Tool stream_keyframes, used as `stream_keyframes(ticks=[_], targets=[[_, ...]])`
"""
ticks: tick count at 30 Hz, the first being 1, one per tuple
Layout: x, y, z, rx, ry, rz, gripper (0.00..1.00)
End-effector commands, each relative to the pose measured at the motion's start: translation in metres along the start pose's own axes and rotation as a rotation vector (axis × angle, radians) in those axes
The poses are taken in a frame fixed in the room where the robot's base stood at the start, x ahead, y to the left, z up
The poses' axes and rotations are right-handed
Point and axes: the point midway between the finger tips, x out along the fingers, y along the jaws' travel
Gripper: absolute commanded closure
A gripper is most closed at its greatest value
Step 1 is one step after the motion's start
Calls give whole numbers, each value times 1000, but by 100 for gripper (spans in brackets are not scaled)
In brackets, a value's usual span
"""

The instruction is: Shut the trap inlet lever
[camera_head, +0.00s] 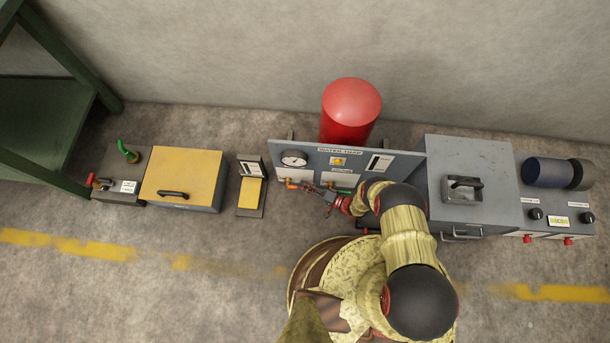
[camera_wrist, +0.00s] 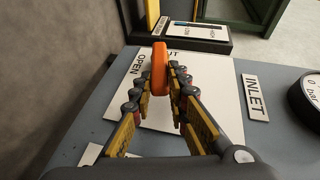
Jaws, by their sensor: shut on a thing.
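The trap inlet lever is orange and rises between my fingers in the wrist view (camera_wrist: 159,70). In the head view its orange tip (camera_head: 292,186) shows at the lower left of the grey water trap panel (camera_head: 400,160). My gripper (camera_wrist: 176,82) is shut on the lever, with a finger on each side; in the head view (camera_head: 308,187) it comes in from the right. A white plate (camera_wrist: 205,115) behind the lever reads OPEN at left and ends in UT beyond the lever, the rest hidden. An INLET label (camera_wrist: 256,97) is at right.
A gauge (camera_head: 294,159) is above the lever. A red cylinder (camera_head: 350,108) stands behind the panel. A small stand (camera_head: 251,188) and a yellow-lidded box (camera_head: 183,175) are to the left, a grey cabinet (camera_head: 485,160) to the right. The floor in front is mostly clear.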

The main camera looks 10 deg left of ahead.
Motion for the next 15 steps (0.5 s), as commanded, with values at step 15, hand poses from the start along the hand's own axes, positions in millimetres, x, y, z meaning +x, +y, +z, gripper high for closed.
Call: stream_keyframes(ticks=[15], targets=[[2, -1, -4, -5, 2, -4, 79]])
